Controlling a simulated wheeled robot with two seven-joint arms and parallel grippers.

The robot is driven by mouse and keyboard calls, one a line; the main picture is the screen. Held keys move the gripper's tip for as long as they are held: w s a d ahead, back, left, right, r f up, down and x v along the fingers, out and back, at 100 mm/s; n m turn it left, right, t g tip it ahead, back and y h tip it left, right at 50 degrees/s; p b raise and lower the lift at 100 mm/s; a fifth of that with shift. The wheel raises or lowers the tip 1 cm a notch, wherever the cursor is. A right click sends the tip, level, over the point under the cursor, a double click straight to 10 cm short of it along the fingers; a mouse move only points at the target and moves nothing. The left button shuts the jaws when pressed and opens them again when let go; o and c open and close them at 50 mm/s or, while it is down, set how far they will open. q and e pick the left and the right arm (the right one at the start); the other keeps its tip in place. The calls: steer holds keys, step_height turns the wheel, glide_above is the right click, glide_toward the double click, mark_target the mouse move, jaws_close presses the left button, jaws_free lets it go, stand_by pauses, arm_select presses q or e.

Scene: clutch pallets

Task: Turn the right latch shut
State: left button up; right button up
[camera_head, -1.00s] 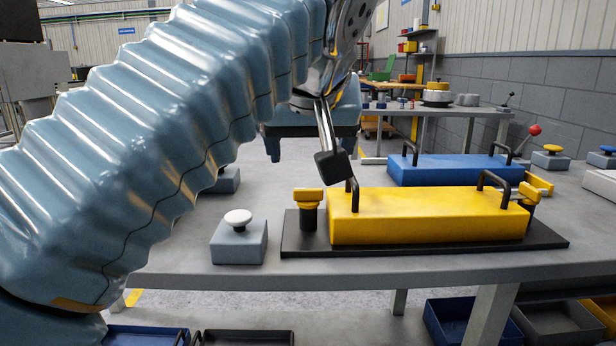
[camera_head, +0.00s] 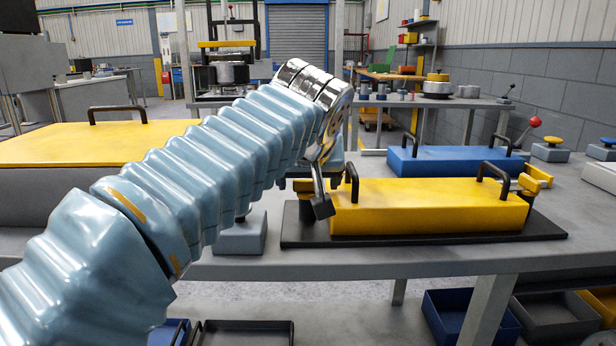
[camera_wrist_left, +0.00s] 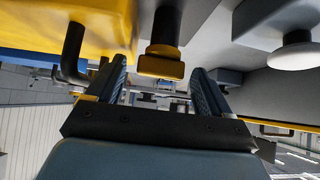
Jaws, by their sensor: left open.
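A yellow clutch block (camera_head: 425,208) with two black handles lies on a black base plate (camera_head: 400,241). One latch (camera_head: 528,184), a yellow bar on a dark post, stands at its right end. Another latch (camera_head: 303,186) stands at its left end, partly hidden by my left gripper (camera_head: 321,206). In the wrist view the left gripper (camera_wrist_left: 158,88) is open. Its fingers are spread to either side of the yellow latch bar (camera_wrist_left: 160,63), apart from it as far as I can see. My right gripper is not in view.
A grey box with a white button (camera_wrist_left: 293,52) stands beside the left latch. A blue block (camera_head: 445,163) with handles lies behind the yellow one. A red-knobbed lever (camera_head: 534,122) and button boxes stand at the back right. Bins (camera_head: 245,333) are below the table.

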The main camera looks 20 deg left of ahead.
arm_select(q)
steer(key=c, duration=1)
steer(key=shift+c, duration=0.2)
